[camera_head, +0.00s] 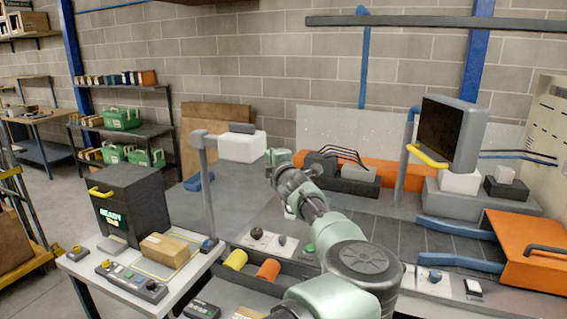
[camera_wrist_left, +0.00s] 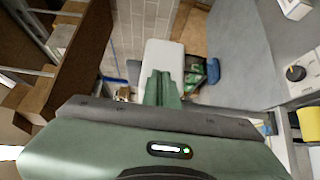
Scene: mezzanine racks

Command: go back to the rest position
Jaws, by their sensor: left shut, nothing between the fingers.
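My green-grey left arm reaches up from the bottom middle of the head view, over the grey workbench (camera_head: 380,232). My left gripper (camera_head: 279,158) is at its far end, small, in front of the grey bench surface and the orange machine part behind. In the left wrist view its green fingers (camera_wrist_left: 163,90) are together, with nothing between them. A white block (camera_wrist_left: 163,58) shows beyond the fingers there. My right gripper is in neither view.
A white head on a grey post (camera_head: 241,146) stands left of my gripper. A monitor (camera_head: 450,132) and an orange case (camera_head: 525,250) are at the right. A small table with a black box (camera_head: 130,203) and a cardboard box (camera_head: 164,247) is at the left. Shelves (camera_head: 120,127) stand behind.

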